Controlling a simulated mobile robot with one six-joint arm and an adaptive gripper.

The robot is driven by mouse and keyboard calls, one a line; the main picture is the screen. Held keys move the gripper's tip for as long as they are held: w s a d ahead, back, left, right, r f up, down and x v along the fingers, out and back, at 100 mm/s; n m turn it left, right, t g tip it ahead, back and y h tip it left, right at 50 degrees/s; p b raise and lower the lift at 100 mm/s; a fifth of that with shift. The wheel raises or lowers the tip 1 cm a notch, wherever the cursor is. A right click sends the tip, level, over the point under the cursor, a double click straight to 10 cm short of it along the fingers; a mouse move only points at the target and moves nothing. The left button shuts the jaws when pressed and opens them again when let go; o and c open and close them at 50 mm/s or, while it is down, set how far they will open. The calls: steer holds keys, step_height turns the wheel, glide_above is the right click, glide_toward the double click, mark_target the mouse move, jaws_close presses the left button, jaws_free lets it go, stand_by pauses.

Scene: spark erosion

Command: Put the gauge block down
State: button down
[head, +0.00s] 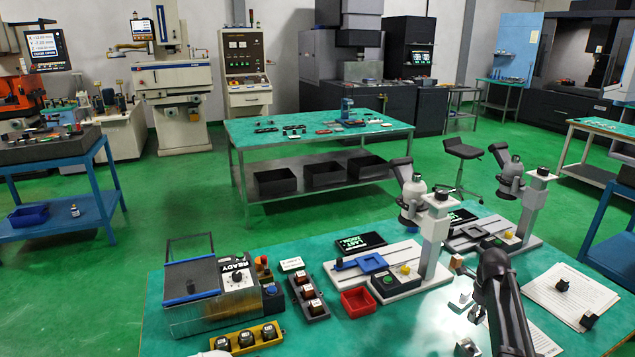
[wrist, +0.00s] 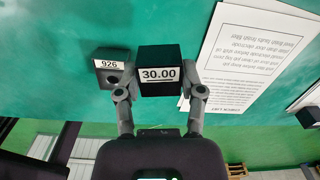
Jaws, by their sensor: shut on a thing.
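The gauge block is a black block with a white label reading 30.00 (wrist: 159,58), in the middle of the wrist view. My gripper (wrist: 157,90) has one finger on each side of it and is shut on it. Green bench top shows around the block. Whether its underside touches the bench cannot be told. In the head view my dark arm reaches in at the lower right; the held block cannot be made out there.
A dark block labelled 926 (wrist: 111,70) stands close to the left of the gauge block in the wrist view. Printed sheets (wrist: 250,55) lie to the right. In the head view, a red bin (head: 357,302) and measuring stands (head: 433,240) occupy the bench.

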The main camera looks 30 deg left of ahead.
mark_target(478, 313)
step_height(478, 313, up, 22)
steer(key=p, duration=2.1)
steer(key=shift+p, duration=0.35)
steer(key=shift+s, duration=0.1)
